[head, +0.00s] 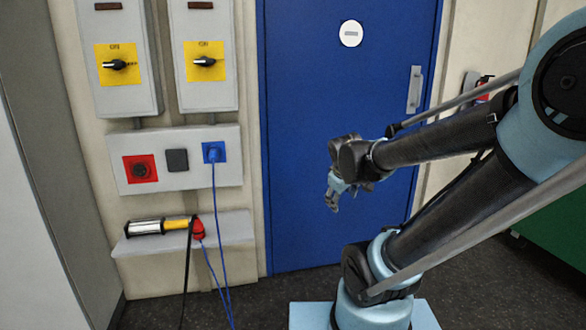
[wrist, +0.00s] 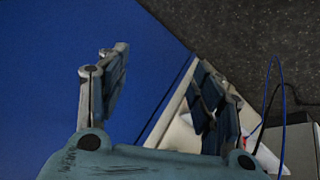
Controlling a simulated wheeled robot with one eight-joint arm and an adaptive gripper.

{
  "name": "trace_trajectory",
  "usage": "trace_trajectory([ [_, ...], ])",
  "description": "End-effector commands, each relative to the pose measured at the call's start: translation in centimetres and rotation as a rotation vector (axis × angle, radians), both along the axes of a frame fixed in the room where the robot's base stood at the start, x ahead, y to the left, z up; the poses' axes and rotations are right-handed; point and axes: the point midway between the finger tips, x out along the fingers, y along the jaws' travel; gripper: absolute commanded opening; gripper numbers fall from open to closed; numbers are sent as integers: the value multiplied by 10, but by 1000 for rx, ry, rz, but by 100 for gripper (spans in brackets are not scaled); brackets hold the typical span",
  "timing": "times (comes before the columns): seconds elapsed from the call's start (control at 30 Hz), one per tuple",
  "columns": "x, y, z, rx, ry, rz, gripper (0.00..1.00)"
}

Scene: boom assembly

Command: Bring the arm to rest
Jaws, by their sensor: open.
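My gripper (head: 335,196) hangs in front of the blue door (head: 310,90), apart from it and pointing downward. In the wrist view my gripper (wrist: 160,95) shows two fingers set wide apart with nothing between them. My arm comes in from the right side of the head view, with its lower links rising from a pale blue base at the bottom. Nothing is held.
Left of the door are two switch boxes (head: 120,85) and a socket panel (head: 180,183) with a blue plug (head: 213,154) and hanging cable. A shelf (head: 150,245) below bears a lamp-like tool (head: 147,227) and a red plug (head: 198,229). A green box (head: 560,228) stands right.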

Motion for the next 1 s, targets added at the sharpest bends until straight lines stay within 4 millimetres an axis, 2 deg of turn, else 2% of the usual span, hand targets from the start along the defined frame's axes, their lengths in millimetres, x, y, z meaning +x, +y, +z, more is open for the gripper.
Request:
trace_trajectory([
  [0.1, -38, -17, -14, 75, 74, -134, 60],
  [0.3, -100, -30, -37, 199, 195, -352, 60],
  [0.5, -145, -31, -53, 289, 287, -512, 60],
  [0.7, -162, -29, -58, 324, 325, -574, 60],
  [1.0, -162, -29, -58, 326, 326, -575, 60],
])
